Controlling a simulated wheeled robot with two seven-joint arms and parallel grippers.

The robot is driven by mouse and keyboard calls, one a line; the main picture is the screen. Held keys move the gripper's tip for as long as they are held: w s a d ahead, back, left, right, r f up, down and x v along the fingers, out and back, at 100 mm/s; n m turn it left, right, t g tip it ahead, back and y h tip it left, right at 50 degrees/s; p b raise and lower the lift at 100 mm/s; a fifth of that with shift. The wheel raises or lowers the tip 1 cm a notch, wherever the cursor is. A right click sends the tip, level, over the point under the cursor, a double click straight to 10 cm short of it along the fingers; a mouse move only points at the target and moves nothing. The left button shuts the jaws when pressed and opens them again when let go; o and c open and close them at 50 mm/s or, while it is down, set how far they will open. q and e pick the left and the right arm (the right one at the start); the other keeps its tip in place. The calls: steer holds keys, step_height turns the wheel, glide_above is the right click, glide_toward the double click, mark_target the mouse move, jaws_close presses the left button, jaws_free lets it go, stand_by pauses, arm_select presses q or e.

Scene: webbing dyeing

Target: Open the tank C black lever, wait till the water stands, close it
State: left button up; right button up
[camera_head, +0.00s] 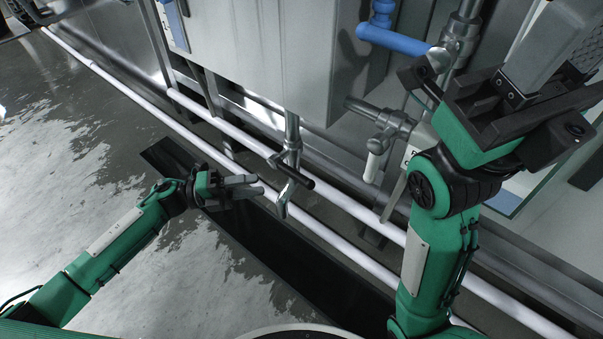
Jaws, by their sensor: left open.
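A black lever (296,173) sits on a metal drain valve with a pipe (292,130) under a grey tank (270,50). A bent silver spout (284,198) hangs below the lever. My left gripper (262,186) is open just left of the lever and spout, its grey fingers pointing right toward them. I see a small gap between the fingertips and the lever, and nothing between the fingers. My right gripper (562,50) is raised at the upper right, away from this lever; its fingertips are partly cut off, so its opening is unclear. No lettering identifies this tank as C.
Pale rails (340,197) run diagonally below the tanks. A dark floor channel (262,245) lies underneath. The wet floor at left is clear.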

mark_target(299, 179)
arm_select(q)
steer(key=d+b, duration=0.1)
steer(key=d, duration=0.2)
steer(key=w+d+r+b, duration=0.1)
steer(key=d, duration=0.3)
steer(key=d+b, duration=0.1)
steer(key=d, duration=0.3)
steer(key=shift+w+d+r+b, duration=0.25)
steer(key=shift+w+r+b, duration=0.05)
steer(key=shift+w+b, duration=0.05)
steer(key=shift+c, duration=0.2)
jaws_close()
